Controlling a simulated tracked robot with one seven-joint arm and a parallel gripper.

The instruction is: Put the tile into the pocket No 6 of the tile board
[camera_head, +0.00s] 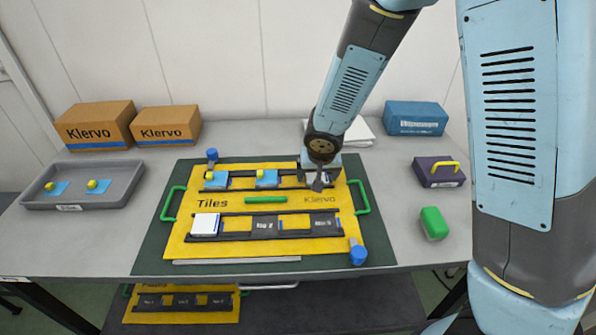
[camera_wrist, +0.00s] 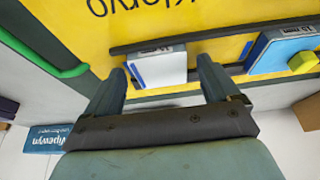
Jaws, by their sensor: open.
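A white tile with a blue edge (camera_wrist: 158,68) lies at the right end of the upper row of the yellow tile board (camera_head: 180,245). In the head view it is partly hidden by my gripper (camera_head: 317,186). In the wrist view my open gripper (camera_wrist: 162,70) has its fingers on either side of that tile, with gaps visible. Whether the tile is fully seated and its pocket's number cannot be told. Blue tiles with yellow knobs (camera_head: 216,181) (camera_head: 267,178) lie in the other two upper places. Another white tile (camera_head: 205,224) is at lower left; two dark pockets (camera_head: 265,224) (camera_head: 323,222) beside it are empty.
A grey tray (camera_head: 110,200) with two knobbed blue tiles stands at left. Cardboard boxes (camera_head: 95,125) and a blue box (camera_head: 416,117) stand behind. Green handles (camera_head: 360,197) and blue posts (camera_head: 357,252) flank the board.

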